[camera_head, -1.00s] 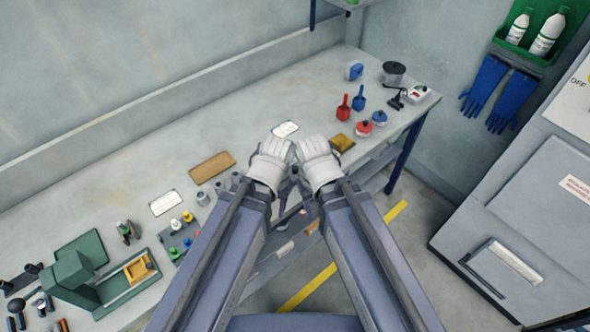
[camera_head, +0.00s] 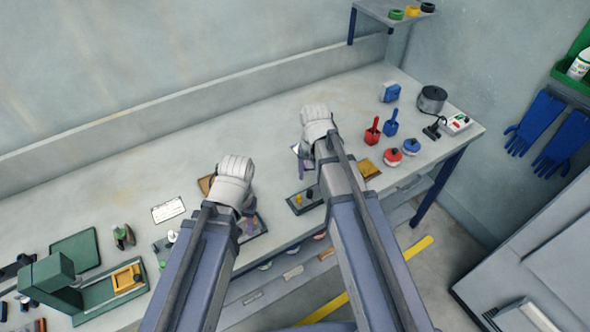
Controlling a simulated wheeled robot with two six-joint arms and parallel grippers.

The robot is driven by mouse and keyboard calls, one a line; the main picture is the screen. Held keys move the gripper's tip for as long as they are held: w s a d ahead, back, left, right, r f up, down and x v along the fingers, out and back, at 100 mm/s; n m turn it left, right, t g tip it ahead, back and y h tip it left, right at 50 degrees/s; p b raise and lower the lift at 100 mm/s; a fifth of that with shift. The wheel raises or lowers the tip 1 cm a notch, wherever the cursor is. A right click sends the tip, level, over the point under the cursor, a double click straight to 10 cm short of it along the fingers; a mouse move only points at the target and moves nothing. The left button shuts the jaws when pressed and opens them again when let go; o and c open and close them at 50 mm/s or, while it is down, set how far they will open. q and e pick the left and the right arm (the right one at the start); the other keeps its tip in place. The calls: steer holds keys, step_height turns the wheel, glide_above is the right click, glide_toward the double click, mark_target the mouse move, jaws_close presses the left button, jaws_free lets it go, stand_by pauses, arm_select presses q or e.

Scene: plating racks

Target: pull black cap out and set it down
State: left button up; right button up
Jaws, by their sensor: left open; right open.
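A small dark rack (camera_head: 294,206) lies near the front edge of the bench between my two arms. A yellow cap (camera_head: 297,197) and a small black piece (camera_head: 310,193), which looks like the black cap, stand on it. My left gripper (camera_head: 249,224) is open, to the left of this rack, and its wrist hides part of the bench. My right gripper (camera_head: 303,166) is open, above and behind the rack, apart from the black piece. Its fingers are small and partly covered by the arm.
Another rack (camera_head: 163,247) is partly hidden behind my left arm. A green fixture (camera_head: 111,290) stands at the bench's left. The bench's back middle is clear.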

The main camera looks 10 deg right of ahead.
mark_target(310, 191)
steer(key=shift+w+a, duration=0.1)
steer(key=shift+w, duration=0.15)
arm_select(q)
step_height(310, 191, down, 8)
steer(key=b, duration=0.8)
steer(key=shift+a, duration=0.15)
arm_select(e)
step_height(310, 191, down, 8)
steer(key=shift+r, duration=0.1)
arm_select(q)
steer(key=shift+r, duration=0.1)
arm_select(e)
jaws_close()
arm_select(q)
steer(key=shift+r+p, duration=0.15)
steer(key=shift+p, duration=0.15)
arm_select(e)
steer(key=shift+r, duration=0.2)
arm_select(q)
steer(key=shift+r+p, duration=1.95)
arm_select(e)
steer(key=shift+r, duration=1.95)
